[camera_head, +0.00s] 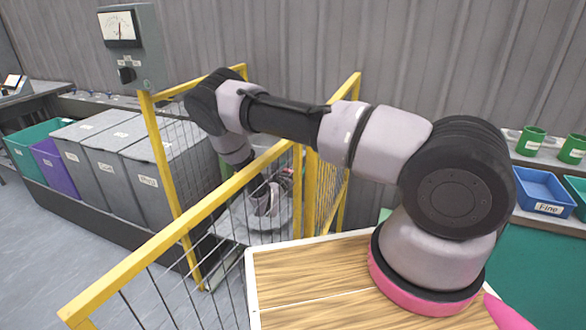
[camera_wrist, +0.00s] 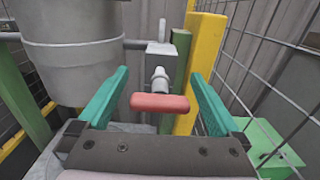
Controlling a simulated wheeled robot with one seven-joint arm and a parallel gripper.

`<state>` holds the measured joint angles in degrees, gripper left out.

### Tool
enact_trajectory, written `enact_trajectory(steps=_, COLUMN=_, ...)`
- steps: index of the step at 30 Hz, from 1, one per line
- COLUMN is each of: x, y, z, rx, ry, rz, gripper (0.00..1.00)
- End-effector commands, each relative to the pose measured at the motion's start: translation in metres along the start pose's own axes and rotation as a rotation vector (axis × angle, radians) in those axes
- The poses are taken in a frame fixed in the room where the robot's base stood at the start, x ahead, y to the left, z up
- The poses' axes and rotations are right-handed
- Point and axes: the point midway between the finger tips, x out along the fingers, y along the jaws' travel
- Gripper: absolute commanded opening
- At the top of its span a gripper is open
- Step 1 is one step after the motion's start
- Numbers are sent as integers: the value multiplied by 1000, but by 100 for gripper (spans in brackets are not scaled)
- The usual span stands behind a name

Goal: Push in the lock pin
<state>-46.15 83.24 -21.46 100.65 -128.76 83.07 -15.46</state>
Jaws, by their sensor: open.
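The lock pin with its red crossbar handle (camera_wrist: 160,102) shows in the wrist view. Its grey shaft (camera_wrist: 160,78) points away toward a grey block (camera_wrist: 161,55) beside a green post. My gripper (camera_wrist: 158,76) has two teal fingers standing open, one on each side of the pin. The red handle lies between the fingers, and I see a gap on both sides. In the head view my gripper (camera_head: 264,200) is inside the yellow-framed cage, partly behind the rail and wires. I cannot make out the pin there.
A grey bucket (camera_wrist: 75,45) hangs close on the left in the wrist view. A yellow post (camera_wrist: 203,62) and wire mesh stand on the right, with a green box (camera_wrist: 268,145) low down. The yellow rail (camera_head: 185,232) crosses in front in the head view.

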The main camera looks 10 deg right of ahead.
Motion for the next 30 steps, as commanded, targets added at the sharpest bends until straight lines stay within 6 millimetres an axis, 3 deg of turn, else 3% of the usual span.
enact_trajectory(steps=5, x=0, y=0, z=0, rx=0, ry=0, rz=0, gripper=100)
enact_trajectory(steps=12, x=0, y=0, z=0, rx=0, ry=0, rz=0, gripper=8)
enact_trajectory(steps=13, x=0, y=0, z=0, rx=0, ry=0, rz=0, gripper=0)
enact_trajectory(steps=18, x=2, y=0, z=0, rx=0, ry=0, rz=-1, gripper=0)
enact_trajectory(steps=25, x=31, y=0, z=0, rx=-1, ry=-1, rz=-1, gripper=0)
enact_trajectory(steps=30, x=35, y=0, z=0, rx=0, ry=0, rz=0, gripper=0)
